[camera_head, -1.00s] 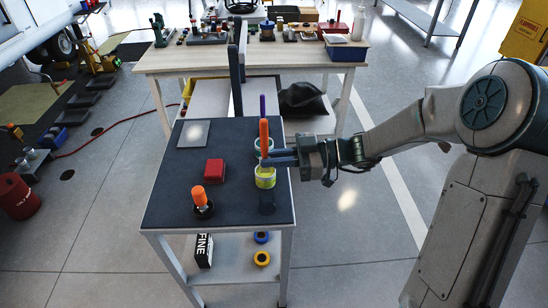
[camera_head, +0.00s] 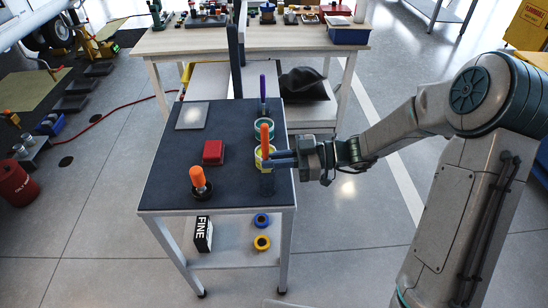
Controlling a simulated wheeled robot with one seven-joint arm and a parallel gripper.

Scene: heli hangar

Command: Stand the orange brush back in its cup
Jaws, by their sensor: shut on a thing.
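My gripper (camera_head: 278,158) reaches in from the right over the right side of the dark-topped cart (camera_head: 230,187). It is shut on the orange brush (camera_head: 264,134), which stands upright. The brush's lower part overlaps the yellow cup (camera_head: 259,153); my fingers partly cover that cup, and I cannot tell how deep the brush is in it. Behind it a teal cup (camera_head: 262,123) holds a purple brush (camera_head: 262,88).
A red box (camera_head: 213,152), a grey plate (camera_head: 193,116) and an orange-handled item in a black base (camera_head: 197,179) are on the cart's left part. A thin dark post (camera_head: 241,60) rises at its back. A cluttered wooden bench (camera_head: 180,42) stands behind.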

